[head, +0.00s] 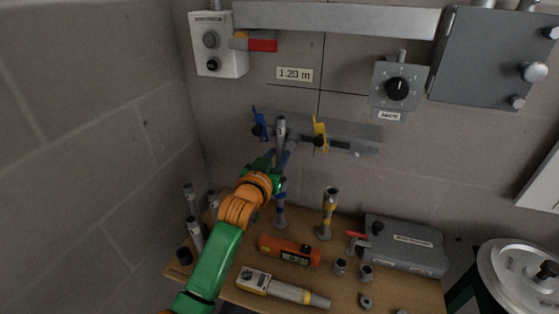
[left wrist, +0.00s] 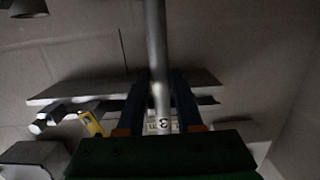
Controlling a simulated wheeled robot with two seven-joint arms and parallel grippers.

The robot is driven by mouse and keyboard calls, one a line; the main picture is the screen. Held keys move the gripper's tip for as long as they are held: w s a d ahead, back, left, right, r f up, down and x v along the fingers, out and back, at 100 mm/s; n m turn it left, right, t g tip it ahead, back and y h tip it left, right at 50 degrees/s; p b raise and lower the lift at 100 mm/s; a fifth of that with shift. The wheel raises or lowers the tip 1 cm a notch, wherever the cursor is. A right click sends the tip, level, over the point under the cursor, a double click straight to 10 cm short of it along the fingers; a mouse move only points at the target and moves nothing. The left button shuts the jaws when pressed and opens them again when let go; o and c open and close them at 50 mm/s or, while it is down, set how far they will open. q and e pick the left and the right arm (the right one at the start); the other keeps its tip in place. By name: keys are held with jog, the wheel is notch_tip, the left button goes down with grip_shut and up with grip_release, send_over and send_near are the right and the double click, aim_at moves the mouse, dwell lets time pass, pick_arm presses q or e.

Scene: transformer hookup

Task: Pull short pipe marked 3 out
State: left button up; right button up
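The short pipe marked 3 (head: 280,128) is a grey upright tube in the middle of the head view. In the left wrist view the pipe (left wrist: 157,50) runs up between my fingers, with the figure 3 showing low on it. My left gripper (head: 279,159) has its blue fingers on either side of the pipe. In the left wrist view the fingers (left wrist: 160,85) lie close against the pipe at their tips and look shut on it. A flanged grey post (head: 280,215) stands on the table below the gripper. Whether the pipe sits in it is hidden. My right gripper is not in view.
A grey wall bar (head: 350,138) with blue and yellow handles is behind the pipe. A yellow-banded post (head: 328,205) stands to the right. Several tubes stand at left.

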aim_at(278, 155)
pick_arm(q)
jog(key=o, duration=0.3)
jog(key=shift+s+r+p, duration=0.1)
jog(key=shift+s+p, duration=0.05)
jog(key=shift+p, duration=0.2)
jog(key=p+v, duration=0.3)
jog(key=p, duration=0.1)
jog(key=shift+s+a, duration=0.2)
jog(key=shift+s, duration=0.2)
jog(key=shift+s+a, duration=0.1)
jog(key=shift+s, duration=0.2)
jog(key=shift+s+f, duration=0.2)
jog(key=shift+f, duration=0.1)
